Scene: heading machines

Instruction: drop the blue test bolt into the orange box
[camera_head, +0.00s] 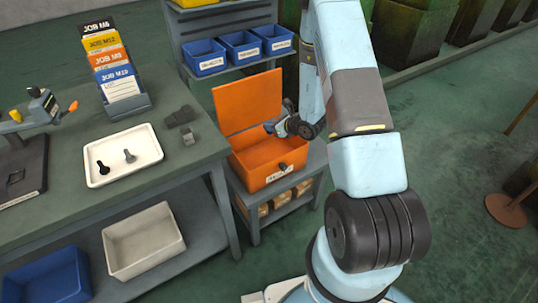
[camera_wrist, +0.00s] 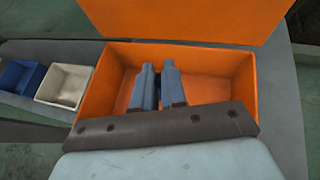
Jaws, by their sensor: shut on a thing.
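The orange box (camera_head: 262,178) stands on a small grey stand with its lid (camera_head: 247,101) raised at the back. In the wrist view the open box (camera_wrist: 235,95) lies below and around my fingers. My gripper (camera_head: 270,127) is above the box opening, fingers pointing into it; in the wrist view my gripper (camera_wrist: 158,82) shows two blue-grey fingers close together with a narrow gap. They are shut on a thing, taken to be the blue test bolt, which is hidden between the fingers. No blue bolt shows elsewhere.
A white tray (camera_head: 146,143) with a dark and a grey bolt sits on the workbench (camera_head: 60,205) to the left. Blue bins (camera_head: 240,47) stand on a rack behind the box. A white bin (camera_head: 143,238) and blue bin (camera_head: 48,277) are on the lower shelf.

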